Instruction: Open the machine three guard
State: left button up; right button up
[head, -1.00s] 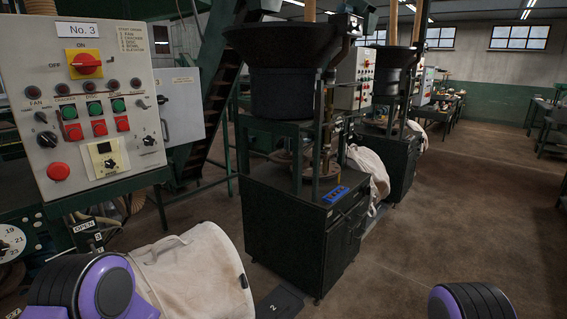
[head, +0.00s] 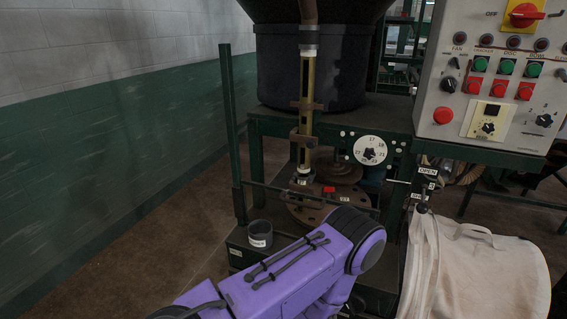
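The machine (head: 310,70) with a large dark drum stands in the middle of the head view. A round number dial (head: 370,150) is on its green frame. A thin horizontal bar (head: 275,186) crosses its front, above a round brown plate (head: 312,213). I cannot tell whether this bar is the guard. A black-knobbed lever (head: 422,208) is at right, beside a label reading OPEN (head: 428,171). A purple arm link of mine covers the lower middle, hiding part of the machine's base. Neither gripper shows.
A control panel (head: 490,75) with a red rotary switch and several buttons is at upper right. A pale cloth bag (head: 485,275) hangs below it. A small dark cup (head: 260,233) stands on the machine's base. Floor at left, beside the wall (head: 110,130), is clear.

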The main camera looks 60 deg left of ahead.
aim_at(240, 210)
jog(key=u, duration=1.35)
jog(key=i, duration=0.45)
jog(key=z, duration=0.1)
